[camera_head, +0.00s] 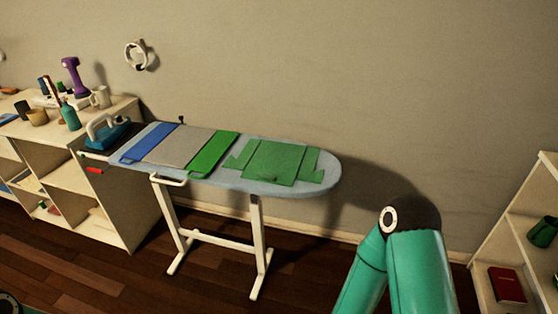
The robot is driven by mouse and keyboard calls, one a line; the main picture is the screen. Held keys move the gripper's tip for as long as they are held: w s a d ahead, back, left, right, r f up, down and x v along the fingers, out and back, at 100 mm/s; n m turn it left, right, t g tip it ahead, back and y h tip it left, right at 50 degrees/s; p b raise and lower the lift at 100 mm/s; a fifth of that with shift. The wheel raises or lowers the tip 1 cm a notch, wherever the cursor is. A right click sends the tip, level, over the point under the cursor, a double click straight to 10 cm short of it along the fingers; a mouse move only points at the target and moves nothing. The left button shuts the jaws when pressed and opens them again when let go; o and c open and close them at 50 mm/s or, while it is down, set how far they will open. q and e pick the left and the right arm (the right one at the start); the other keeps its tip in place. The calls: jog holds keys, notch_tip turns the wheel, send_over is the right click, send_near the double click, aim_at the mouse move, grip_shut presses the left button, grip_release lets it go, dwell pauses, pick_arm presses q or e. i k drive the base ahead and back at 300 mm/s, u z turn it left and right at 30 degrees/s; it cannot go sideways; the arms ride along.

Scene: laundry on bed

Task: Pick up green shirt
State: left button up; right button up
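A green shirt (274,161) lies spread flat on the right part of the ironing board (325,170), with its sleeves out to the sides. A folded, brighter green cloth (213,153) lies left of it on the same board. My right arm stands at the lower right, bent at its joint, apart from the board. No gripper shows. Only a small dark rounded part is visible in the bottom left corner, and I cannot tell what it is.
A grey cloth (181,146), a blue cloth (147,143) and a blue iron (106,132) also rest on the board. A cluttered shelf unit (124,193) stands left. Another shelf (493,235) with a red book (507,284) stands right. Wooden floor is clear in front.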

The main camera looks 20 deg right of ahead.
aim_at(273, 162)
jog(key=u, duration=0.4)
jog(key=i, duration=1.05)
jog(key=z, duration=0.45)
